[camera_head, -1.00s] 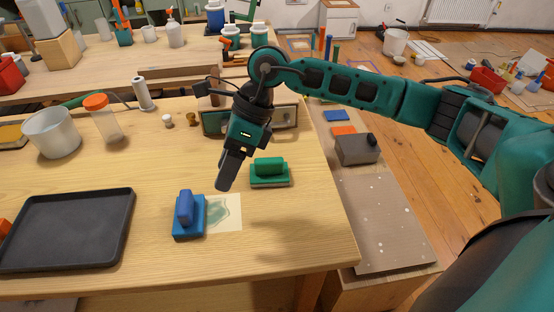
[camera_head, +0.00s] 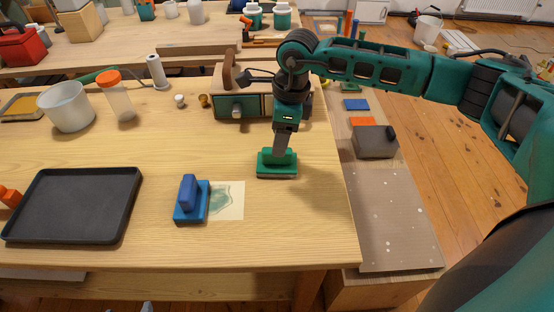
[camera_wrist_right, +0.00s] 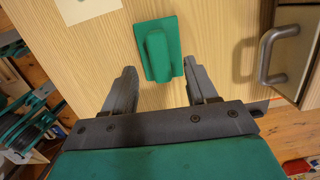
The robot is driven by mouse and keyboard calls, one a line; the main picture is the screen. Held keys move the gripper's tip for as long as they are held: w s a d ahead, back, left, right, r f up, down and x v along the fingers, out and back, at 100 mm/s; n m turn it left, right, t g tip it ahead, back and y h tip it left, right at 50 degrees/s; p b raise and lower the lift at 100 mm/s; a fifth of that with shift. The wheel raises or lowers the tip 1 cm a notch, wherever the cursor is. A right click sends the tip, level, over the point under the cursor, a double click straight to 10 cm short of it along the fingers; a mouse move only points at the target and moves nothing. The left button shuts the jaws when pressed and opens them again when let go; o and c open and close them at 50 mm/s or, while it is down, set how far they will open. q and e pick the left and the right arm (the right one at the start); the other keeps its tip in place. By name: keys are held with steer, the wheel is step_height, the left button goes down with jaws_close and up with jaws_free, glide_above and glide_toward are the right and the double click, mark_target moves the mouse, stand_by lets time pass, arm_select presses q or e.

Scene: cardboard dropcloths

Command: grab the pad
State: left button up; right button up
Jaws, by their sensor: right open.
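A green pad (camera_head: 277,168) with a raised grip lies on the wooden table, and a blue pad (camera_head: 191,203) of the same kind lies to its left. My right gripper (camera_head: 281,152) is at the green pad in the head view, partly covering its grip. In the right wrist view the green pad (camera_wrist_right: 158,48) shows just beyond the open fingertips of my right gripper (camera_wrist_right: 160,72), roughly centred between them. The fingers do not hold it. My left gripper is in neither view.
A paper square with a green smear (camera_head: 228,200) lies right of the blue pad. A dark tray (camera_head: 72,240) is at the left. A wooden box with a handle (camera_head: 236,106) stands behind the green pad. The table's front middle is clear.

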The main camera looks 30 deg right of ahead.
mark_target(277, 158)
steer(key=shift+w+a+f, duration=0.1)
steer(key=shift+a+f, duration=0.1)
steer(key=shift+f, duration=1.2)
steer(key=shift+a+f, duration=0.15)
steer(key=shift+f, duration=1.2)
steer(key=shift+c, duration=0.4)
jaws_close()
steer(key=shift+r, duration=0.15)
